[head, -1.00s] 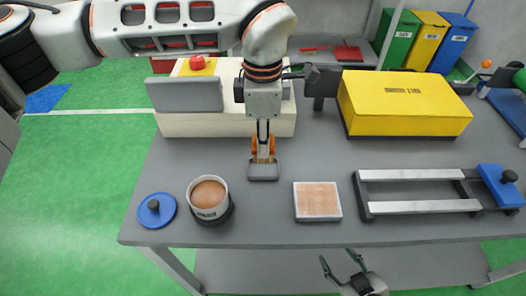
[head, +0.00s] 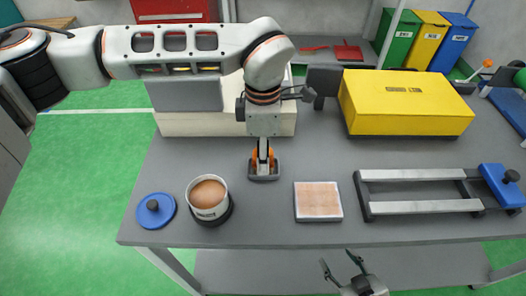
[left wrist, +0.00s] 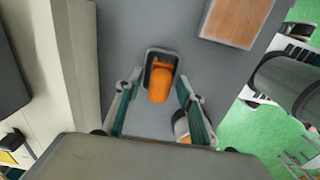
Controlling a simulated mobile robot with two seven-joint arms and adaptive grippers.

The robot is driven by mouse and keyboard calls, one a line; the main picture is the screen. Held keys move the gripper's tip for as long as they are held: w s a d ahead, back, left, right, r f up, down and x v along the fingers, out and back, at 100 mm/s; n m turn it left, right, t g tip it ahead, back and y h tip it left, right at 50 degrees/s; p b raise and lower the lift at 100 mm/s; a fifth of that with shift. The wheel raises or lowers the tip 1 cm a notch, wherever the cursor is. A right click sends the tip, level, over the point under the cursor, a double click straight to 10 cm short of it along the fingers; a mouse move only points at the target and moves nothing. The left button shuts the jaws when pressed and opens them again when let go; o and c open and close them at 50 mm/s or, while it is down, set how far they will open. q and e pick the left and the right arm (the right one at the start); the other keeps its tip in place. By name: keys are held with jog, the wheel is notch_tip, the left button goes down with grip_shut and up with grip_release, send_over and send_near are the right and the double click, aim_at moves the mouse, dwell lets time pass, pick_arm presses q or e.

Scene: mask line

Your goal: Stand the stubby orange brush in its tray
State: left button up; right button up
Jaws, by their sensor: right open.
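The stubby orange brush (head: 271,156) stands in its small dark grey tray (head: 264,177) on the grey workbench. In the left wrist view the brush (left wrist: 159,84) rises from the tray (left wrist: 149,58) and looks about upright. My left gripper (head: 263,150) is directly above the tray, and a finger hides the middle of the brush in the head view. In the left wrist view my left gripper's fingers (left wrist: 160,80) are spread, with gaps to the brush on both sides. My right gripper (head: 335,258) is open and empty, low in front of the bench.
A cup with brown contents (head: 209,195) and a blue lid (head: 155,210) are left of the tray. A square tan-topped block (head: 318,200) and a metal-railed frame (head: 415,207) are to the right. A yellow box (head: 404,103) and a cream machine (head: 190,124) stand behind.

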pick_arm(q)
notch_tip(320, 180, up, 13)
jog(key=p, duration=0.1)
jog(key=shift+f, duration=0.15)
dwell(0.5)
dwell(0.3)
